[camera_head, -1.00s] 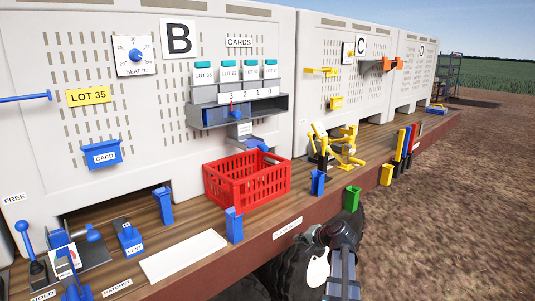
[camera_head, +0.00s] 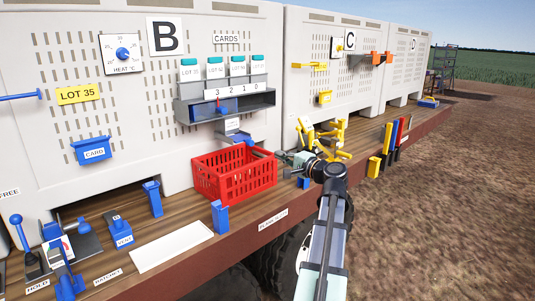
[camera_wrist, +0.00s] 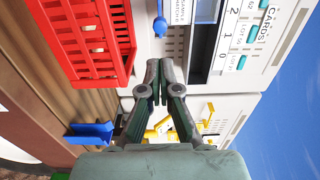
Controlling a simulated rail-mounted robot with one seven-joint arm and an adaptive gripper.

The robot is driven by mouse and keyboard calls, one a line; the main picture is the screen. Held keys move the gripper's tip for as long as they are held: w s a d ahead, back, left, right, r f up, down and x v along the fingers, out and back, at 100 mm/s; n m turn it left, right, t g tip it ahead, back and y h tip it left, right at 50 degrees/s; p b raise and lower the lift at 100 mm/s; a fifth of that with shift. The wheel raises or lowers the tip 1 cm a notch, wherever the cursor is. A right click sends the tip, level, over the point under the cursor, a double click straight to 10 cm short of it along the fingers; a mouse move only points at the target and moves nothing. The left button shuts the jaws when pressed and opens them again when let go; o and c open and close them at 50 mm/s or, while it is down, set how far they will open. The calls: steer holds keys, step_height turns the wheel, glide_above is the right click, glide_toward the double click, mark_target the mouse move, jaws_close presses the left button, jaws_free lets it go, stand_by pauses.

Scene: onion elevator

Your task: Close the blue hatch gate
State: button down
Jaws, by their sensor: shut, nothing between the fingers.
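A small blue part (camera_head: 240,138), which I take to be the blue hatch gate, sits on the panel below the card shelf and above the red crate. In the wrist view a blue knob (camera_wrist: 160,27) shows beside a blue-edged white label (camera_wrist: 182,10). How far the gate stands open is not clear. My gripper (camera_head: 262,153) is just right of the blue part in the head view, beside the crate's back right corner. In the wrist view my gripper (camera_wrist: 158,64) is shut and empty, its fingertips apart from the knob in the picture.
The red crate (camera_head: 236,182) stands on the wooden ledge, close to my gripper. The card shelf (camera_head: 228,104) juts out above. Yellow parts (camera_head: 325,137) stand to the right. Blue holders (camera_head: 220,217) stand along the ledge, and a white plate (camera_head: 172,246) lies left of the crate.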

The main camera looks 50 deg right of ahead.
mark_target(253, 144)
steer(key=w+p, duration=0.1)
steer(key=w, duration=0.3)
steer(key=w+d+p, duration=0.1)
steer(key=w+p, duration=0.1)
steer(key=w, duration=0.2)
steer(key=w+d+p, duration=0.1)
steer(key=w, duration=0.3)
steer(key=shift+w, duration=0.25)
steer(key=shift+f, duration=0.1)
